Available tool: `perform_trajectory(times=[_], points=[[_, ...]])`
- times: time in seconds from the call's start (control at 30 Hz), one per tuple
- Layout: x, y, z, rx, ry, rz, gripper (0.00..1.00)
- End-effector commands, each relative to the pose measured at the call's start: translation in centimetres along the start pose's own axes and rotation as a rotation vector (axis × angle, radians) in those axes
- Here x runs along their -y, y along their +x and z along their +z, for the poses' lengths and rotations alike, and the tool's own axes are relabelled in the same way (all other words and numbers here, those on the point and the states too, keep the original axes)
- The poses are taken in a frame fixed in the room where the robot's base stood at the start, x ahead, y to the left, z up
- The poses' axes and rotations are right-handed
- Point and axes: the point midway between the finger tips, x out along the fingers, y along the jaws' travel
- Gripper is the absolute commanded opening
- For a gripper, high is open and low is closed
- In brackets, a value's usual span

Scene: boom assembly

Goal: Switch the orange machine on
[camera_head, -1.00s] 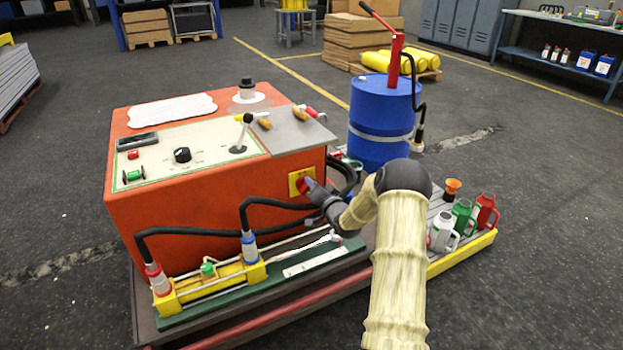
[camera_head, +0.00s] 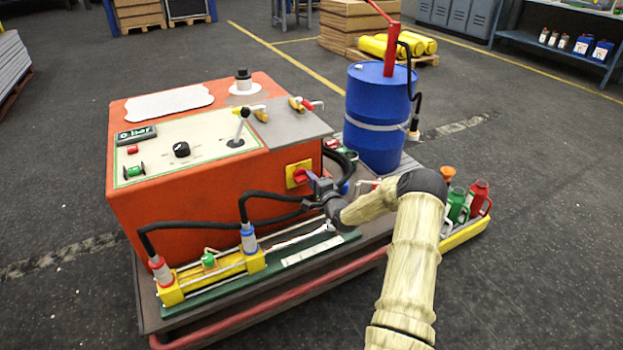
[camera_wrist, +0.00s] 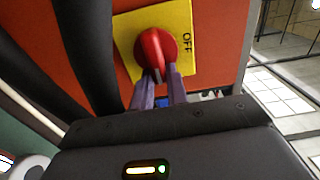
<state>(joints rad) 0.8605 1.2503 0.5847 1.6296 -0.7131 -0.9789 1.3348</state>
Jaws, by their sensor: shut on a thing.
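The orange machine (camera_head: 215,215) stands on a low cart. My gripper's two purple fingers are shut on the handle, one on either side. In the head view my gripper (camera_head: 312,183) is at the switch. The display (camera_head: 137,137) on the machine's top panel is lit and reads "0 bar".
Black hoses (camera_head: 275,203) run close below and beside my gripper. A blue drum (camera_head: 378,105) with a red hand pump stands behind to the right. A yellow cylinder (camera_head: 210,275) lies in front. Several cans stand at the cart's right end.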

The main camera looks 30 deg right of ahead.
Motion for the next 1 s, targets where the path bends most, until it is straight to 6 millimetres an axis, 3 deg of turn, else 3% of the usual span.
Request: perform_trajectory(times=[0.5, 0.53, 0.63, 1.0], points=[[-0.42, -0.11, 0.17, 0.004, 0.032, 0.007, 0.0], [-0.43, -0.11, 0.16, 0.004, 0.032, 0.007, 0.17], [-0.38, -0.1, 0.11, 0.003, 0.031, 0.006, 0.37], [-0.16, -0.35, -0.07, -0.001, 0.029, 0.003, 0.37]])
